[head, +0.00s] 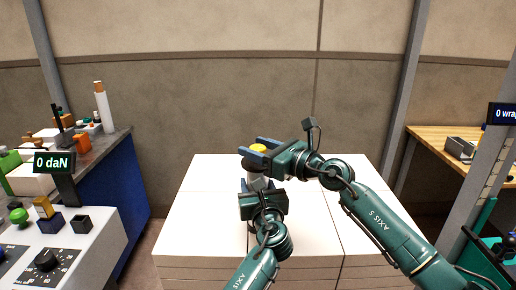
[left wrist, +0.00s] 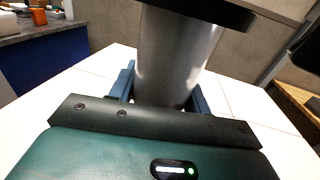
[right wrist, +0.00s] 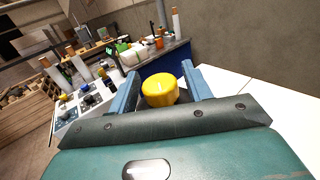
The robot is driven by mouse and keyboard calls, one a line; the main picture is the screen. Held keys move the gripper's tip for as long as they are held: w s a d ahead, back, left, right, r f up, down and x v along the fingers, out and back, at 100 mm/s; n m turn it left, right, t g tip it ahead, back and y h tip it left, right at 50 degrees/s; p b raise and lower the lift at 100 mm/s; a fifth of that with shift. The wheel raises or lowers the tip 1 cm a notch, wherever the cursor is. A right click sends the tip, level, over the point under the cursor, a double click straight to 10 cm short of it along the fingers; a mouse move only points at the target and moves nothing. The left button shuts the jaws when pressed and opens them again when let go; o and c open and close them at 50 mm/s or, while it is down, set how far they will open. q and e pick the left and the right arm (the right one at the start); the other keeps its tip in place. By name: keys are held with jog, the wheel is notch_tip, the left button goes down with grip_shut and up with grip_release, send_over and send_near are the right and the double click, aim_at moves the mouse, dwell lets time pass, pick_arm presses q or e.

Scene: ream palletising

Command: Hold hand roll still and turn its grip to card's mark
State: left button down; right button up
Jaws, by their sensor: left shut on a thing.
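The hand roll (head: 256,181) stands upright above the white stack top in the head view. In the left wrist view it is a grey-white cylinder (left wrist: 172,60) under a black disc (left wrist: 205,8). My left gripper (head: 258,185) is shut on its body from the near side. The yellow grip (head: 258,148) is at the roll's top; it also shows in the right wrist view (right wrist: 160,91). My right gripper (head: 253,151) reaches in from the right, its blue fingers apart on either side of the yellow grip, with a gap visible at the right finger. No card or mark can be made out.
The wide white-topped stack (head: 205,215) lies below both grippers, mostly bare. A control desk (head: 95,235) with knobs and a "0 daN" display (head: 52,162) stands left. A blue-sided bench (head: 115,185) is behind it. A wooden table (head: 455,143) stands right.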

jog(key=shift+o, duration=0.7)
jog(key=v, duration=1.2)
pick_arm(q)
jog(key=c, duration=0.6)
grip_release()
